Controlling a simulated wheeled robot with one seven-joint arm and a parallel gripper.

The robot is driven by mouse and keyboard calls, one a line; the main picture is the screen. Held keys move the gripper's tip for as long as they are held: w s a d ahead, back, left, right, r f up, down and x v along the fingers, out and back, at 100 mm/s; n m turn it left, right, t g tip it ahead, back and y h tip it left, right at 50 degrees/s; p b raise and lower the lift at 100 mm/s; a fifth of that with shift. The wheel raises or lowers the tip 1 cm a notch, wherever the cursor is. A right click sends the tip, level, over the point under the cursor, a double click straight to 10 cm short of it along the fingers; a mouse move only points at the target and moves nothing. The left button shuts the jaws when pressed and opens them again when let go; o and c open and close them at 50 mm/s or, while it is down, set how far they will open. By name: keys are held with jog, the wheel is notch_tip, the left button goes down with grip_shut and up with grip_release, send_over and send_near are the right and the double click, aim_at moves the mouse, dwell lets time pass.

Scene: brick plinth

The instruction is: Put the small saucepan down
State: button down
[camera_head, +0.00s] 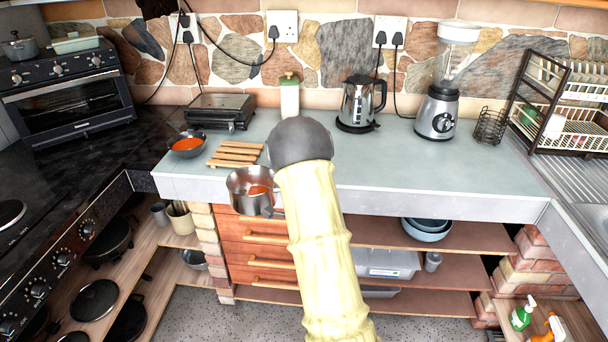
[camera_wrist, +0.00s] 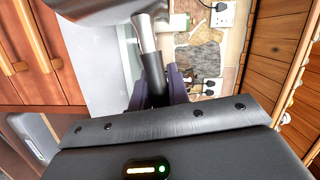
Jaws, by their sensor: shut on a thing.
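The small saucepan (camera_head: 244,183) is steel. In the head view it hangs in the air by the counter's front edge, in front of the wooden drawers, its open top facing up. A reddish-orange patch shows inside; I cannot tell if it is food or a reflection. In the wrist view its body (camera_wrist: 105,8) is at the top, and its handle (camera_wrist: 147,50) runs down between the dark fingers of my gripper (camera_wrist: 160,88), which is shut on it. My pale arm hides the gripper in the head view.
A slatted wooden trivet (camera_head: 236,154) lies empty near the counter's (camera_head: 410,170) front edge. A dark pan with red contents (camera_head: 187,145) is left of it. A grill (camera_head: 221,112), white bottle (camera_head: 289,96), kettle (camera_head: 360,103) and blender (camera_head: 440,105) stand behind. The counter's middle right is clear.

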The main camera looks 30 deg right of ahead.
jog(key=s+a+f+n+y, duration=0.2)
jog(key=a+f+y, duration=0.1)
jog(key=a+f, duration=0.7)
jog(key=s+a+f+n+t+y, duration=0.1)
jog(key=a+f+n+y, duration=0.1)
jog(key=a+f, duration=0.9)
jog(key=shift+s+f+n+y, duration=0.35)
jog(key=shift+f+y, duration=0.15)
jog(key=shift+y, duration=0.4)
jog(key=shift+r, duration=0.1)
jog(key=shift+w, duration=0.1)
